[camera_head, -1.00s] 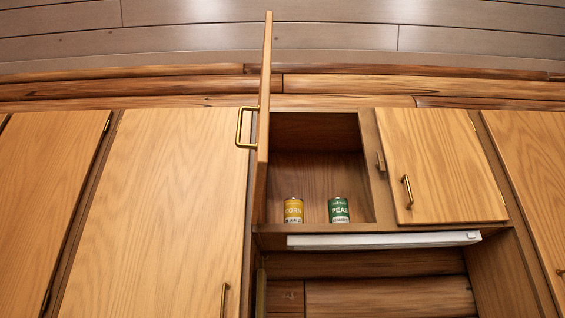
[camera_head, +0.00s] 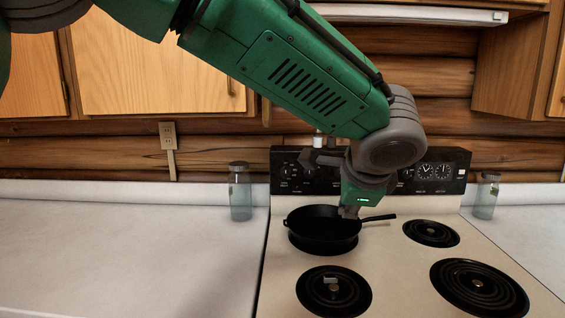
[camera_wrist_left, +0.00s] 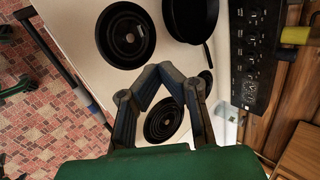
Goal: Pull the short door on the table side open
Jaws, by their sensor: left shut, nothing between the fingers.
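The short cabinet doors are out of view now. Part of a taller light-wood cabinet door (camera_head: 150,65) shows at the upper left of the head view, closed, partly behind my left arm. My left gripper (camera_head: 349,212) points down over the stove, close to the black pan's handle; from the head view I cannot tell whether they touch. In the wrist view the fingers of the left gripper (camera_wrist_left: 162,68) meet at the tips, with nothing between them. My right gripper is in neither current view.
A black pan (camera_head: 322,230) sits on the rear left burner of the white stove (camera_head: 390,285). Glass jars stand left (camera_head: 240,192) and right (camera_head: 486,196) of the stove. The left counter (camera_head: 120,260) is mostly clear. A range hood (camera_head: 430,14) is above.

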